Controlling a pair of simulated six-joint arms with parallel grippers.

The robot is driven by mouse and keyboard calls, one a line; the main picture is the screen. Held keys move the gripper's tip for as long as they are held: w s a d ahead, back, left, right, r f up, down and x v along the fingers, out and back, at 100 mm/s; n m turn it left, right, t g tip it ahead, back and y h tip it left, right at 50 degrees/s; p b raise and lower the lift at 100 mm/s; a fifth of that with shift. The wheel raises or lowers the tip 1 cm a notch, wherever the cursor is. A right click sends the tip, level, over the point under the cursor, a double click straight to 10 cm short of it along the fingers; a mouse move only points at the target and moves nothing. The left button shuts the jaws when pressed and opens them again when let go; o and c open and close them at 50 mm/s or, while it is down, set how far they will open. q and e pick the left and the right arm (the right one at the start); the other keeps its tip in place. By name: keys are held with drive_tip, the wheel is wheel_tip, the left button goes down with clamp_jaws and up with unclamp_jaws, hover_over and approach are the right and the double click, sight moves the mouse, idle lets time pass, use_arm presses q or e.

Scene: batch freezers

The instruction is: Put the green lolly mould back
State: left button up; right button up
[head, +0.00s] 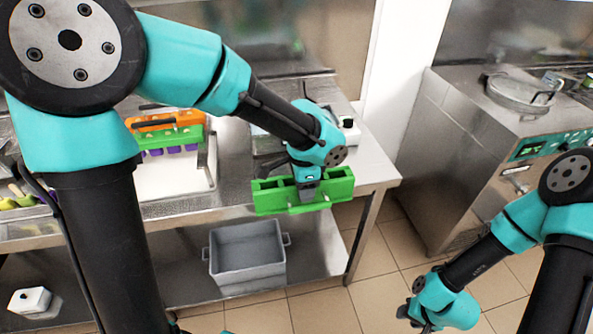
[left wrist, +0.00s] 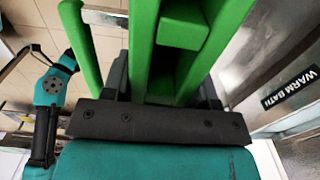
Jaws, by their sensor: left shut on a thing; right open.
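The green lolly mould (head: 274,200) is a bright green block with raised ends, in the middle of the head view. My left gripper (head: 308,188) is shut on its middle from above and holds it at the front edge of the steel counter, near the right end. I cannot tell whether the mould touches the counter. In the left wrist view, the green mould (left wrist: 145,45) fills the top centre between the dark fingers of my left gripper (left wrist: 165,85). My right gripper (head: 422,311) is open and empty, low over the tiled floor at the right.
An orange-and-green mould stack (head: 168,130) with purple parts stands on the counter at the left. A grey bin (head: 247,256) sits on the lower shelf. A steel machine (head: 480,140) stands at the right, across a gap. A "WARM BATH" label (left wrist: 292,88) shows in the left wrist view.

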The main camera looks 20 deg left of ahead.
use_arm(q)
drive_tip(key=shift+w, duration=0.1)
drive_tip(key=w+a, duration=0.1)
drive_tip(key=w, duration=0.3)
drive_tip(key=w+a+f, duration=0.1)
drive_tip(key=w, duration=0.4)
drive_tip(key=w+a, duration=0.2)
drive_tip(key=w, duration=0.3)
drive_tip(key=shift+w+f, duration=0.2)
drive_tip(key=shift+w, duration=0.1)
drive_tip(key=shift+w+a, duration=0.15)
drive_tip(key=shift+w, duration=0.1)
drive_tip(key=shift+w+f, duration=0.1)
drive_tip(key=shift+f, duration=1.7)
drive_tip(key=shift+f, duration=0.1)
drive_tip(key=o, duration=1.1)
drive_tip(key=shift+c, duration=0.2)
